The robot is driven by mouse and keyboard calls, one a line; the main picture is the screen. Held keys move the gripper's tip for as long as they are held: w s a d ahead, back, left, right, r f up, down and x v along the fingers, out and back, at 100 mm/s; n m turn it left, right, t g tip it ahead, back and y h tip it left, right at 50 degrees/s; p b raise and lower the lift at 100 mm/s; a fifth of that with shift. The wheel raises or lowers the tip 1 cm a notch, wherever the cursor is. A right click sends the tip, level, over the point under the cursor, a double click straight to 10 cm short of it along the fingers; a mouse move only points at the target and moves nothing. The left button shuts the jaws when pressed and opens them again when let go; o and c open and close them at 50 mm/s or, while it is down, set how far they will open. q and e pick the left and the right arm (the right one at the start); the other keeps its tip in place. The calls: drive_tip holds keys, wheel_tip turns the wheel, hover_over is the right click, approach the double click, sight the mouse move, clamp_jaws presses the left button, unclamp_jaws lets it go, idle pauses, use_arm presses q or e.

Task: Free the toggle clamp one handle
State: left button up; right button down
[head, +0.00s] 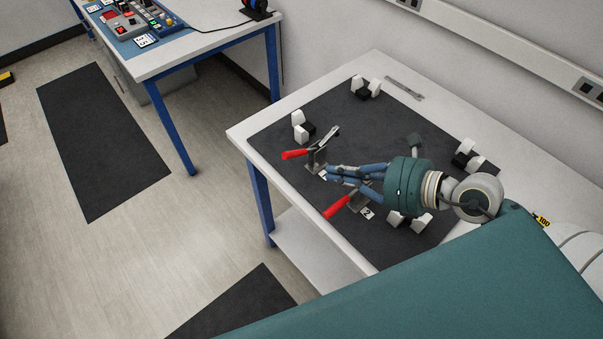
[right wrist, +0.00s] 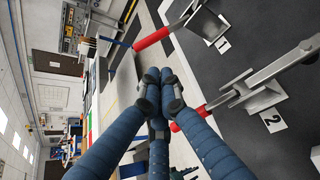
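Toggle clamp one (head: 317,157) stands on the dark mat, with its red handle (head: 294,154) pointing left. In the right wrist view its red handle (right wrist: 151,39) is above my fingertips, with a gap in the picture, and label 1 (right wrist: 222,44) is beside it. Toggle clamp two has a red handle (head: 336,207) nearer the front, by label 2 (head: 367,212). My right gripper (head: 331,173) reaches between the clamps; its fingers (right wrist: 161,77) are together with nothing visible between them. It partly covers clamp one's label in the head view. My left gripper is out of view.
The dark mat (head: 277,138) lies on a white table (head: 247,133). White-and-black blocks (head: 303,125) stand around the mat. A grey metal tool (head: 404,88) lies at the back edge. Another table (head: 206,42) with a control panel is at the upper left.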

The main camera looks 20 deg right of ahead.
sight(297, 153)
drive_tip(key=p+x, duration=0.3)
drive_tip(key=x, duration=0.6)
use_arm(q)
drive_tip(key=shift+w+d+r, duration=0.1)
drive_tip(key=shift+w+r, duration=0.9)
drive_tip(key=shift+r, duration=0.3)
use_arm(e)
drive_tip(key=shift+w+a+f, duration=0.3)
drive_tip(key=shift+f, duration=0.1)
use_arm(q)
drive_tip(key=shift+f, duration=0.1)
use_arm(e)
drive_tip(key=shift+w, duration=0.1)
drive_tip(key=shift+m+y+b, duration=0.3)
drive_tip(key=shift+d+r, duration=0.1)
drive_tip(key=shift+r, duration=0.15)
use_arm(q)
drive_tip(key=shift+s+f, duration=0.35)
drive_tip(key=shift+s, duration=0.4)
use_arm(e)
drive_tip(key=shift+m, duration=0.3)
